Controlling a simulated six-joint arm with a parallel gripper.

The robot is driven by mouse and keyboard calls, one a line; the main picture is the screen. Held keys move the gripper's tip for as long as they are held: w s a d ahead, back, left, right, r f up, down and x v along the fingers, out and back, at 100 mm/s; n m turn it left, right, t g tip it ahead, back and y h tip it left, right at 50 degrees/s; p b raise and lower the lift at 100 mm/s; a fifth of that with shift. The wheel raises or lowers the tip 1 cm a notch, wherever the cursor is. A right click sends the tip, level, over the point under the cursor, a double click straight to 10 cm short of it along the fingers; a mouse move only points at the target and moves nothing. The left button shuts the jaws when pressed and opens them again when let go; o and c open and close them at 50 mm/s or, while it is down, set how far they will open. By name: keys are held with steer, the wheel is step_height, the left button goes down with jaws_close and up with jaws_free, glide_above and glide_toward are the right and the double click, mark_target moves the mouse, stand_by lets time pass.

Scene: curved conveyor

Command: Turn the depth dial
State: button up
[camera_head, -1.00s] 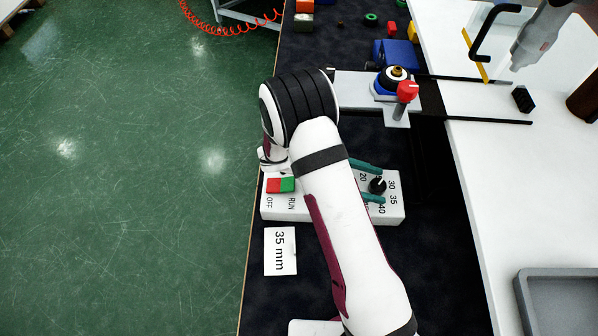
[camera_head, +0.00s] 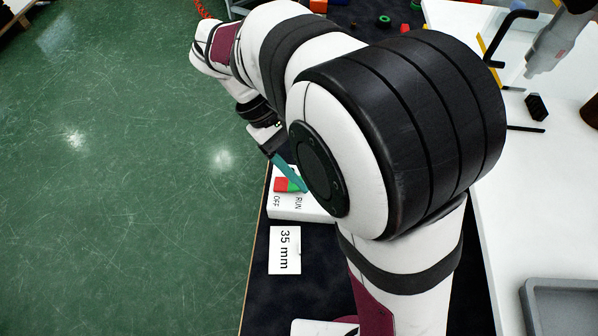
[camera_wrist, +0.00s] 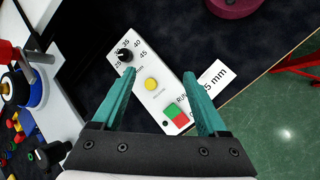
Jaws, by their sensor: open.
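The depth dial (camera_wrist: 125,55) is a black knob on a white control box (camera_wrist: 143,68), with numbers around it. In the wrist view it lies just beyond my left fingertip, apart from it; I cannot tell its exact setting. My gripper (camera_wrist: 159,74) is open and empty above the box, its teal fingers apart. In the head view my gripper (camera_head: 303,188) shows near the red and green RUN/OFF switch (camera_head: 288,185); my arm hides the dial. A card reading "35 mm" (camera_head: 285,250) lies beside the box; it also shows in the wrist view (camera_wrist: 214,79).
A yellow button (camera_wrist: 151,84) sits between dial and switch. A grey tray (camera_head: 565,300) is at the right of the head view. Green floor is left of the dark table.

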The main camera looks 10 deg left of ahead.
steer(key=s+a+r+m+t+y, duration=0.1)
steer(key=s+r+m+y, duration=0.5)
steer(key=s+r+m, duration=0.1)
steer(key=shift+a+m, duration=0.4)
steer(key=shift+m, duration=0.1)
steer(key=w+d+f+m+y, duration=0.35)
steer(key=w+d+m, duration=0.45)
steer(key=d, duration=0.4)
steer(key=w+d+f+m+y, duration=0.2)
steer(key=w+d+f+m, duration=0.35)
steer(key=d+m, duration=0.55)
steer(key=a+f, duration=0.1)
steer(key=f, duration=0.3)
steer(key=a+f+n, duration=0.1)
steer(key=a+f, duration=0.1)
steer(key=f, duration=0.3)
steer(key=a+f+n, duration=0.1)
steer(key=f, duration=0.3)
steer(key=shift+s+a+f, duration=0.1)
steer(key=shift+a+f, duration=0.05)
steer(key=shift+a, duration=0.05)
jaws_close()
